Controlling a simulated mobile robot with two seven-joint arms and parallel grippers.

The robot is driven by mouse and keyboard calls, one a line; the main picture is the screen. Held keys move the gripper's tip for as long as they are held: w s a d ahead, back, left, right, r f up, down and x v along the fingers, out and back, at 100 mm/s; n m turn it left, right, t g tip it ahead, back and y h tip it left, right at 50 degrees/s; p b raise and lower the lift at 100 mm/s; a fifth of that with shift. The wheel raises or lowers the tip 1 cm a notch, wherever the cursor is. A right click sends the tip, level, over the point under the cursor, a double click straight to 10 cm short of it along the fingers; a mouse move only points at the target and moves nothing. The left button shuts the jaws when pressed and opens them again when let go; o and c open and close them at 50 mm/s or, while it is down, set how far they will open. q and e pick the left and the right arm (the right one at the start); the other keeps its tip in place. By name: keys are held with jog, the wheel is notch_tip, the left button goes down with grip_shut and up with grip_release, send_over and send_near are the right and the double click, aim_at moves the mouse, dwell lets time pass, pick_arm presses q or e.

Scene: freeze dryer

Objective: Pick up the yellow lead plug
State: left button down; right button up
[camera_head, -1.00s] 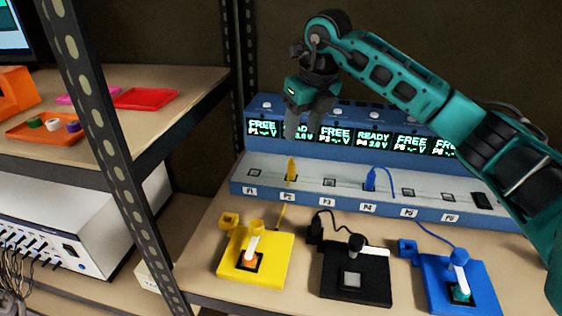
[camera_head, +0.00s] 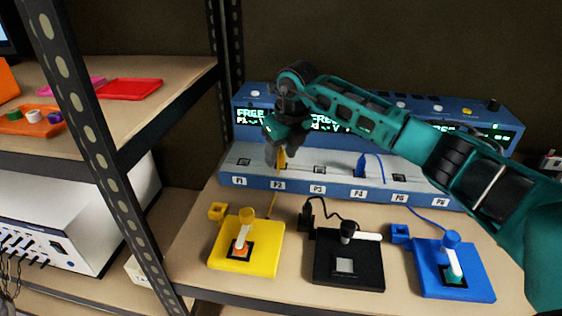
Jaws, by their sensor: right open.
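The yellow lead plug (camera_head: 282,158) stands upright at port P2 of the blue and grey charging station (camera_head: 341,184), with its yellow lead running down toward the yellow base. My right gripper (camera_head: 281,156) is directly over the plug, pointing down, with its fingers at the plug's upper part. The gripper is open; whether the fingers touch the plug cannot be told. My right arm comes in from the right and covers much of the station's displays. My left gripper is not in view.
A yellow pad (camera_head: 262,257), a black pad (camera_head: 330,272) and a blue pad (camera_head: 430,282) lie in front of the station. A blue plug (camera_head: 361,165) stands at P4. A perforated rack post (camera_head: 97,140) rises at left, beside a shelf with a red tray (camera_head: 130,89).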

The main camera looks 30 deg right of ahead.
aim_at(281, 152)
jog(key=shift+f, duration=0.25)
jog(key=c, duration=0.3)
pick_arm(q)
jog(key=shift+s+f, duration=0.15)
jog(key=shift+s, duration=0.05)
pick_arm(e)
grip_shut()
jog(key=shift+w+r, duration=0.1)
jog(key=shift+r, duration=0.05)
